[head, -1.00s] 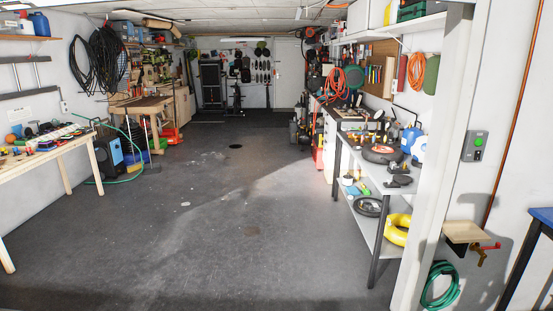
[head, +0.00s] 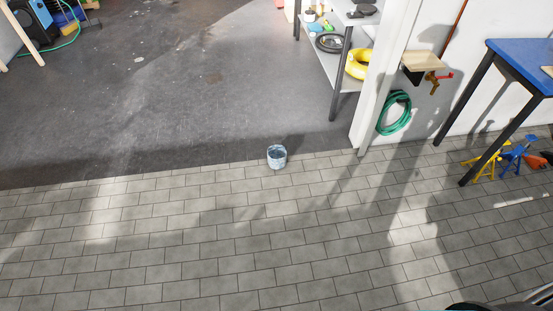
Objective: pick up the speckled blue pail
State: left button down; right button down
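The speckled blue pail (head: 277,160) stands upright on the floor, close to the line where grey paving meets the dark garage floor. It is small in the head view, a little above the picture's middle, and its open top shows. Nothing touches it. Neither of my grippers shows in this view.
The paving (head: 180,235) in front of the pail is clear. A metal shelf (head: 338,95) and a door post stand behind it to the right. A green hose (head: 394,113) hangs on the wall. A blue table (head: 520,62) stands at far right, with yellow and blue stands (head: 487,160) beneath.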

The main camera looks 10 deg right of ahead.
aim_at(276, 154)
jog(key=i+j+u, duration=0.35)
jog(key=i, duration=0.7)
jog(key=i+l+u, duration=0.15)
jog(key=i+u, duration=0.2)
jog(key=i, duration=0.65)
jog(key=i+j+z, duration=0.2)
jog(key=i, duration=0.4)
jog(key=i+z, duration=0.25)
jog(key=i, duration=0.35)
jog(key=i+z, duration=0.2)
jog(key=z, duration=0.2)
jog(key=i+j+z, duration=0.15)
jog(key=z, duration=0.3)
jog(key=i+j+z, duration=0.15)
jog(key=z, duration=0.25)
jog(key=i+j+z, duration=0.2)
jog(key=z, duration=0.25)
jog(key=i+j+z, duration=0.1)
jog(key=j+z, duration=0.3)
jog(key=l, duration=0.1)
